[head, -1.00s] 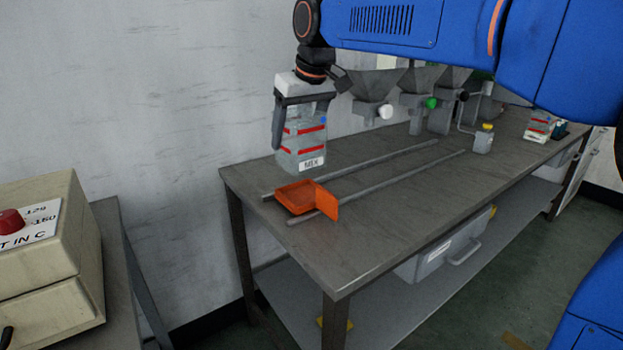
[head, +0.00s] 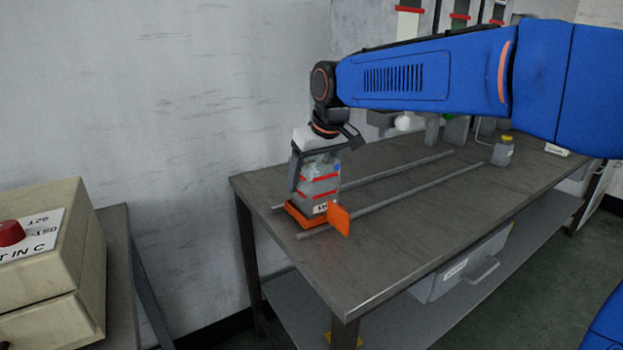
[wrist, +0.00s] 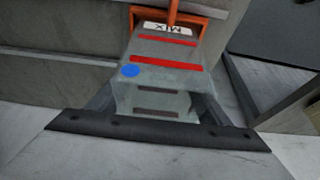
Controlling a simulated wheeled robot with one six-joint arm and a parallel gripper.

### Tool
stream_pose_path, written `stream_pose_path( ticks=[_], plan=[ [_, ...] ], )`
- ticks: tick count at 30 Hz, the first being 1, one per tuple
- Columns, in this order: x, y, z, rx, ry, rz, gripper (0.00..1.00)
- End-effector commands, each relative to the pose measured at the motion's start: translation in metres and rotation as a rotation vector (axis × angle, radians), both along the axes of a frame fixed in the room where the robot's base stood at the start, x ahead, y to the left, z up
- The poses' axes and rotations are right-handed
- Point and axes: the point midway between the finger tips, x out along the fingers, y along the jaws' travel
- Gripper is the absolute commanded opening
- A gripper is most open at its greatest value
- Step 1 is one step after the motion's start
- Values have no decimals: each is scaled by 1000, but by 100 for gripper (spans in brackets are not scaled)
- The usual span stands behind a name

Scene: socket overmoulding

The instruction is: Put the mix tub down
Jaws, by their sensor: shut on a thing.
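The mix tub (head: 319,188) is a clear-grey box with red bands, a blue dot and a MIX label. My gripper (head: 315,172) is shut on it from above.
Two parallel rails (head: 407,199) run along the bench (head: 380,240) from the tray. A small yellow-capped jar (head: 502,152) stands farther back. A beige heater box (head: 40,270) with a red knob is at left. The bench front is clear.

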Motion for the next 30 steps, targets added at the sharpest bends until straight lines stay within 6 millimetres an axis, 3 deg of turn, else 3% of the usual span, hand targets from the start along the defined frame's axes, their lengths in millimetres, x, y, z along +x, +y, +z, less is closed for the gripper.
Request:
stream_pose_path(
  ticks=[12,13,15,25,30],
  plan=[
    [0,0,-7,1,-1,0,48],
    [0,0,-7,1,-1,0,74],
    [0,0,-7,1,-1,0,90],
    [0,0,-5,1,-2,0,90],
    [-4,-3,9,2,-2,0,90]
  ],
)
